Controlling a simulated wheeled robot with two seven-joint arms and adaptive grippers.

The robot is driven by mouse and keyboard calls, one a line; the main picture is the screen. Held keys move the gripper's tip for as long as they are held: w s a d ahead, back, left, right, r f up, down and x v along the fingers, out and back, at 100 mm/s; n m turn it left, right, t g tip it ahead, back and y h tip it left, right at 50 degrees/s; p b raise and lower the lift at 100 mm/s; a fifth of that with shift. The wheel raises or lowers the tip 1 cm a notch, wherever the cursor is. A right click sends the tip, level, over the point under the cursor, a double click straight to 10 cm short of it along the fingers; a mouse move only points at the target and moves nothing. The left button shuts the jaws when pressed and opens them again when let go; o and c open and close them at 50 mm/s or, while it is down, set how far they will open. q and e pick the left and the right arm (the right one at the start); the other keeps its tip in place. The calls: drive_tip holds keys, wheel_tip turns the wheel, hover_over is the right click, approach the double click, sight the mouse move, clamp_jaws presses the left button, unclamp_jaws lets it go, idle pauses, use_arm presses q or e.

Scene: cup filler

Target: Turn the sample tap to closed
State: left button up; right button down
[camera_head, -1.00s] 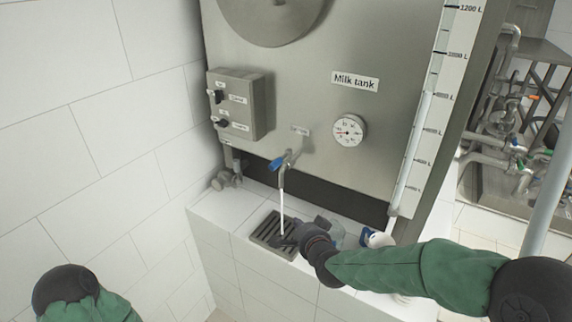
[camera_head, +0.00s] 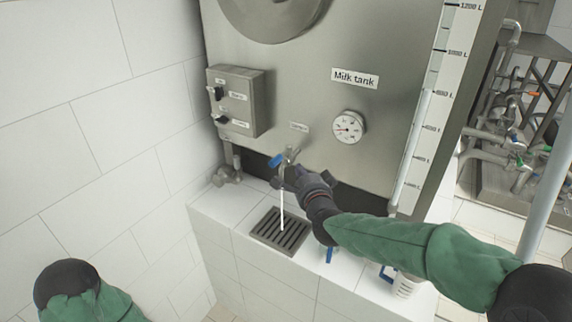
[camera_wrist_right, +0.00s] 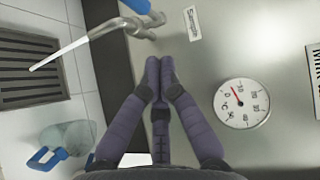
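The sample tap (camera_head: 289,156) is a metal spout with a blue handle (camera_head: 275,161) on the front of the milk tank. A white stream (camera_head: 282,211) runs from it to the drain grate below. In the right wrist view the tap (camera_wrist_right: 128,25) is at the top, and its blue handle (camera_wrist_right: 138,5) is cut by the frame edge. My right gripper (camera_head: 288,178) is just right of the spout in the head view. Its fingertips (camera_wrist_right: 160,63) are together and empty, seemingly apart from the tap. My left gripper is out of view.
The drain grate (camera_head: 281,230) lies in the white tiled ledge (camera_head: 222,205). A switch box (camera_head: 238,100) and gauge (camera_head: 348,127) are on the tank.

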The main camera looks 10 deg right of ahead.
sight(281, 157)
drive_tip(key=shift+w+a+f, duration=0.2)
drive_tip(key=shift+w+a, duration=0.25)
drive_tip(key=shift+w, duration=0.6)
drive_tip(key=shift+w+a+f, duration=0.25)
drive_tip(key=shift+w+a, duration=0.25)
drive_tip(key=shift+w, duration=0.55)
drive_tip(key=shift+w+a+f, duration=0.2)
drive_tip(key=shift+w+a, duration=0.25)
drive_tip(key=shift+w, duration=0.6)
drive_tip(key=shift+a+p, duration=0.1)
drive_tip(key=shift+p, duration=0.25)
drive_tip(key=shift+a+m+h+p, duration=0.25)
drive_tip(key=shift+m+h+p, duration=0.05)
drive_tip(key=shift+h+p, duration=0.1)
